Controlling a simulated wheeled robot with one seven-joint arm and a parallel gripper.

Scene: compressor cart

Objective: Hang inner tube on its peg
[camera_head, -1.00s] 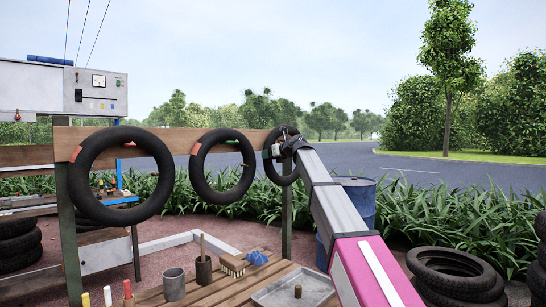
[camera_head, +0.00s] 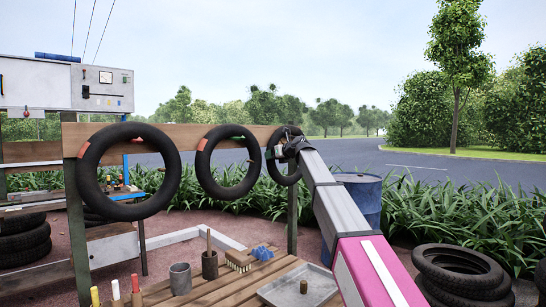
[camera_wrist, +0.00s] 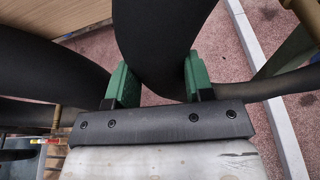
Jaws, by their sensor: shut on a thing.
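A small black inner tube (camera_head: 270,172) is at the right end of the wooden rail (camera_head: 185,134), seen almost side-on in the head view. My gripper (camera_head: 279,150) is at its upper part. In the wrist view, the green fingers of my gripper (camera_wrist: 157,72) are shut on the black tube (camera_wrist: 155,35), one on each side. My gripper and arm hide part of this tube and any peg behind it. I cannot tell whether the tube rests on a peg or is only held.
A large tube (camera_head: 88,180) and a middle tube (camera_head: 205,178) hang along the rail to the left. Below is a slatted wooden bench (camera_head: 215,290) with a metal tray (camera_head: 322,284), cups and a brush. A blue drum (camera_head: 366,195) stands behind my arm.

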